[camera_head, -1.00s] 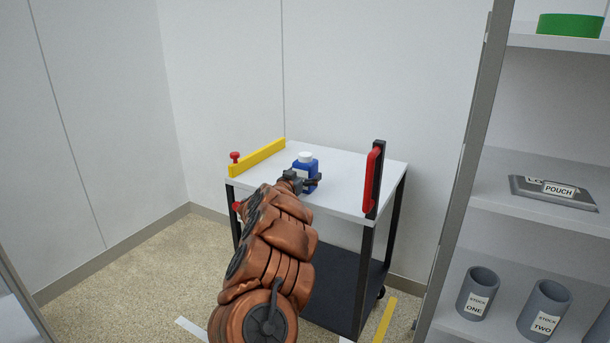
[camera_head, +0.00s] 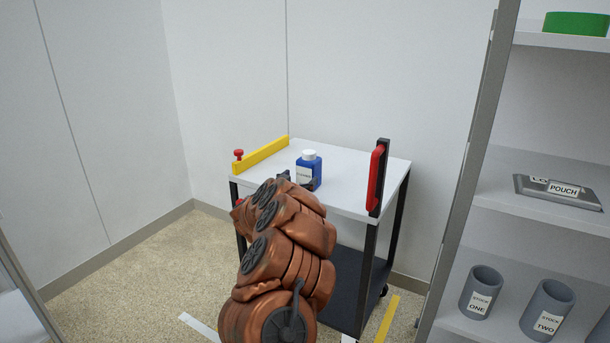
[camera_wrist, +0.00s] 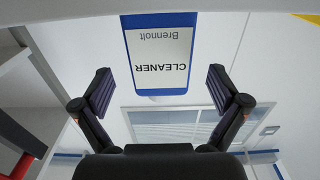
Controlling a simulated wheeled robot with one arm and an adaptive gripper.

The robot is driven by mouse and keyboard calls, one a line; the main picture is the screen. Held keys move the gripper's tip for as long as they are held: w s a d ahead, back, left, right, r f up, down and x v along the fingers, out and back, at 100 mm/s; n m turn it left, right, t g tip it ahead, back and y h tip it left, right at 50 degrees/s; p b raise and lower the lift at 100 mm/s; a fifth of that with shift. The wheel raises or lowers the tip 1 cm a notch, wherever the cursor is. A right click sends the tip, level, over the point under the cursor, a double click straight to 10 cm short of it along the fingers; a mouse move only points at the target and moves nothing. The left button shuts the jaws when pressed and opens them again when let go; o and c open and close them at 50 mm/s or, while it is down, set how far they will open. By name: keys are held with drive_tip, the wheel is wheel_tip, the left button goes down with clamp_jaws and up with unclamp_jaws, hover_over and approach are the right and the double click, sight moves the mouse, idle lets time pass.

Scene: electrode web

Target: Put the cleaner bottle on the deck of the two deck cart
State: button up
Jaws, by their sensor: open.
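The cleaner bottle (camera_head: 309,170) is blue with a white cap and a white label. It stands upright on the white top deck (camera_head: 345,172) of the two deck cart. In the wrist view the bottle (camera_wrist: 160,60) appears upside down, its label reading CLEANER. My gripper (camera_wrist: 160,90) is open, with its two fingers apart on either side of the view and the bottle beyond their tips, not gripped. In the head view my arm reaches to the deck's near edge and hides most of the gripper.
A yellow bar (camera_head: 260,155) with a red knob (camera_head: 239,154) lines the deck's left edge. A red handle (camera_head: 376,178) on a black post stands at the right. A grey shelf with stock cups (camera_head: 481,292) is at the right. The deck around the bottle is clear.

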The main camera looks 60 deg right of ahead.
drive_tip(key=a, duration=0.6)
drive_tip(key=shift+a, duration=0.25)
drive_tip(key=shift+s, duration=0.1)
